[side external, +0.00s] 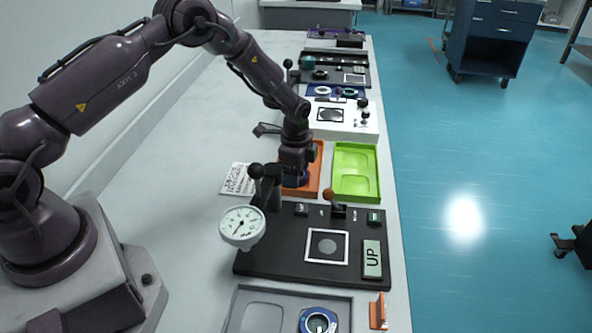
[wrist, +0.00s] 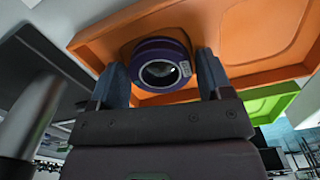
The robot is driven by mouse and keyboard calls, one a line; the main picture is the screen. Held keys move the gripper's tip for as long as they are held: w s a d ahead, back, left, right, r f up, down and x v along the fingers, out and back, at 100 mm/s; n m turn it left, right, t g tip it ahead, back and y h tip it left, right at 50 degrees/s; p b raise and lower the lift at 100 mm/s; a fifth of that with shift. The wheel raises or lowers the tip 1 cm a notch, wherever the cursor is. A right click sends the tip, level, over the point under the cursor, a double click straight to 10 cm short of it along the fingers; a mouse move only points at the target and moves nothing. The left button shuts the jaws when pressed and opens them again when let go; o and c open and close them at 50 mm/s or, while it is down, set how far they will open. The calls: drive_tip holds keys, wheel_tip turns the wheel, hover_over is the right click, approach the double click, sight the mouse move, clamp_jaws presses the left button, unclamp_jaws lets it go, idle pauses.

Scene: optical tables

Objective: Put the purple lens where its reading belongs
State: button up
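The purple lens (wrist: 162,68), a dark purple ring with a clear centre and a small white label, is between the fingers of my gripper (wrist: 162,75). The fingers lie close along both its sides; I cannot tell whether they press on it. An orange tray (wrist: 100,45) is right behind it. In the side view my gripper (side external: 296,182) points down over the orange tray (side external: 317,165) and mostly hides the lens. A black station (side external: 290,265) in front bears a round dial gauge (side external: 243,224), a white-framed pad (side external: 327,246) and a sign reading UP (side external: 372,259).
An empty green tray (side external: 374,172) is beside the orange one. A printed card (side external: 238,179) lies left. A white station (side external: 347,133) is behind. A grey tray (side external: 245,293) in front holds a blue-ringed part (side external: 318,321), beside a small orange bracket (side external: 378,312). The table's left side is mostly clear.

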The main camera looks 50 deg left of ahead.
wheel_tip(320, 180, up, 13)
drive_tip(key=s+d+r+n+t, duration=0.1)
drive_tip(key=s+d+r+n, duration=0.15)
drive_tip(key=s+r, duration=0.5)
drive_tip(key=s+d+r+n+t, duration=0.1)
drive_tip(key=s+r+n+t, duration=0.2)
drive_tip(key=r, duration=0.7)
drive_tip(key=s+d+r+n, duration=0.1)
drive_tip(key=s+r+n, duration=0.1)
drive_tip(key=s, duration=0.7)
drive_tip(key=s+d+r+n+t, duration=0.1)
drive_tip(key=s+d+r+n, duration=0.1)
drive_tip(key=s, duration=0.7)
drive_tip(key=shift+s+n+t, duration=0.15)
drive_tip(key=shift+n+t, duration=0.15)
drive_tip(key=shift+n, duration=0.55)
